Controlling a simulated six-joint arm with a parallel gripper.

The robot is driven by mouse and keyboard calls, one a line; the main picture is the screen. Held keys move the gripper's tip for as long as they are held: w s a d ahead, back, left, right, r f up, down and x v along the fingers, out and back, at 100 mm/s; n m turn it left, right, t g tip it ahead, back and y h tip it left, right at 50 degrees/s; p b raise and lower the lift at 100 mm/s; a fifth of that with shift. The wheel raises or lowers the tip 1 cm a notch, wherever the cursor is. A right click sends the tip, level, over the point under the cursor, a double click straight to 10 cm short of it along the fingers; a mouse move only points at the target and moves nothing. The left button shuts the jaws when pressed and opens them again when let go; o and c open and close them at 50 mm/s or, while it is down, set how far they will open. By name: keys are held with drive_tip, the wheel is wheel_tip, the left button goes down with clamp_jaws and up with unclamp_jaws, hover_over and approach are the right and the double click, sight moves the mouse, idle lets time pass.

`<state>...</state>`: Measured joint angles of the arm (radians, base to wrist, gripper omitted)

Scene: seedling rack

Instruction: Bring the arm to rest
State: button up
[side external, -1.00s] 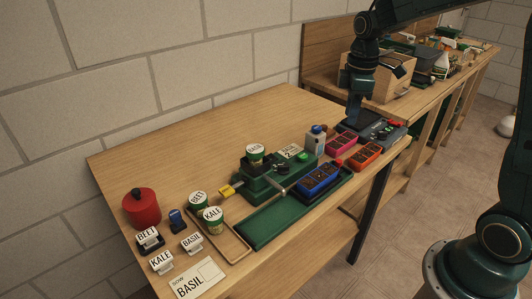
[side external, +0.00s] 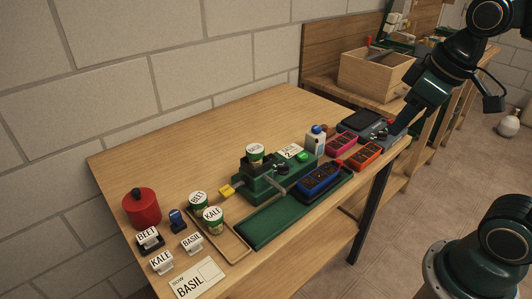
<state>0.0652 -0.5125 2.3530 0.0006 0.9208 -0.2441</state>
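My gripper (side external: 397,127) is at the right end of the bench, pointing down and left from my arm at the upper right. Its tip overlaps the dark grey device (side external: 372,130) in the picture; I cannot tell if they touch. The fingers are small and dark, so their opening does not show. I see nothing held. A blue seedling tray (side external: 319,179) sits on the green machine's bed (side external: 262,221). A pink tray (side external: 341,144) and an orange-red tray (side external: 364,157) lie to its right, near the device.
The green machine (side external: 262,187) carries a labelled cup (side external: 255,154). A white bottle (side external: 316,140) stands behind the blue tray. BEET (side external: 198,202) and KALE (side external: 213,220) cups stand in a wooden tray. A red pot (side external: 141,208), label blocks and a BASIL card (side external: 198,280) are at left.

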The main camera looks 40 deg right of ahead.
drive_tip(key=shift+s+a+f+m+t, duration=0.15)
drive_tip(key=shift+s+a+m+t, duration=0.15)
drive_tip(key=shift+s, duration=0.55)
drive_tip(key=shift+s+a+f+m+t, duration=0.1)
drive_tip(key=shift+s+a+m, duration=0.2)
drive_tip(key=shift+s, duration=0.55)
drive_tip(key=shift+s+a+f+m+t, duration=0.2)
drive_tip(key=shift+s+m, duration=0.2)
drive_tip(key=shift+s, duration=0.45)
